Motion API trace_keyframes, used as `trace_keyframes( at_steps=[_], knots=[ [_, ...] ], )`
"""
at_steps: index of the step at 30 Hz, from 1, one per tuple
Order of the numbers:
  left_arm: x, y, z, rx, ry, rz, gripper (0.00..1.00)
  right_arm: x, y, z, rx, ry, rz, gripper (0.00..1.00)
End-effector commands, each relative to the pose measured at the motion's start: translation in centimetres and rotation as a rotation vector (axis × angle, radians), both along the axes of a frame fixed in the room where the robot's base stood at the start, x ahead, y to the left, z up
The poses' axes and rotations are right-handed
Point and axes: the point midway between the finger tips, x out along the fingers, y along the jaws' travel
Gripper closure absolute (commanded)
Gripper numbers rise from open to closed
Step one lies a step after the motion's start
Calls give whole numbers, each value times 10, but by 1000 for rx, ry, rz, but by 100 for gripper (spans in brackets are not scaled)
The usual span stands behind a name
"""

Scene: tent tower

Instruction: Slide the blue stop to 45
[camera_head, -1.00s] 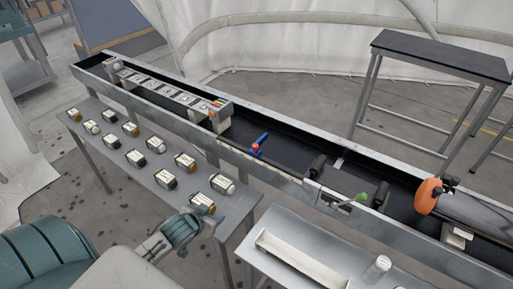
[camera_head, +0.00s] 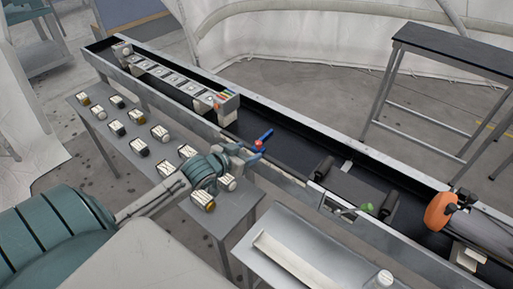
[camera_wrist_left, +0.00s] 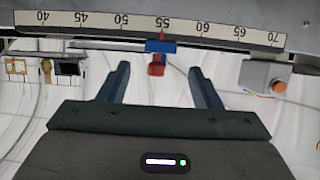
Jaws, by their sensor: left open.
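A red knob (camera_wrist_left: 156,68) hangs from the stop. My left gripper (camera_wrist_left: 160,72) is open, with one finger on each side of the knob, apart from it. In the head view the stop (camera_head: 264,138) shows on the trough's near side, with my left gripper (camera_head: 250,154) just before it. My right gripper is not in view.
The long trough (camera_head: 300,188) runs across the head view, with black rollers and an orange disc (camera_head: 441,211) to the right. Several small labelled blocks lie on a grey table (camera_head: 110,150) below my left arm. A grey box (camera_wrist_left: 264,76) with an orange button is right of the fingers.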

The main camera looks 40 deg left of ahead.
Motion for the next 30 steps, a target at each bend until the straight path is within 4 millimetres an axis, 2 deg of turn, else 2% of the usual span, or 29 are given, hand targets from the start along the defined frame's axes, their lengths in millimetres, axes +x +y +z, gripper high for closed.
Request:
trace_keyframes(
  at_steps=[3,9,21,23,30],
  knots=[
    [20,-1,-7,-6,-1,4,42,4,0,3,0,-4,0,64],
    [43,-3,-17,-1,0,2,42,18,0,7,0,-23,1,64],
    [50,-4,-21,1,2,0,42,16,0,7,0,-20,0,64],
    [50,-4,-21,1,2,0,52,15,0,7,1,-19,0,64],
    [50,-4,-21,1,2,1,99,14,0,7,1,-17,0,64]
  ],
)
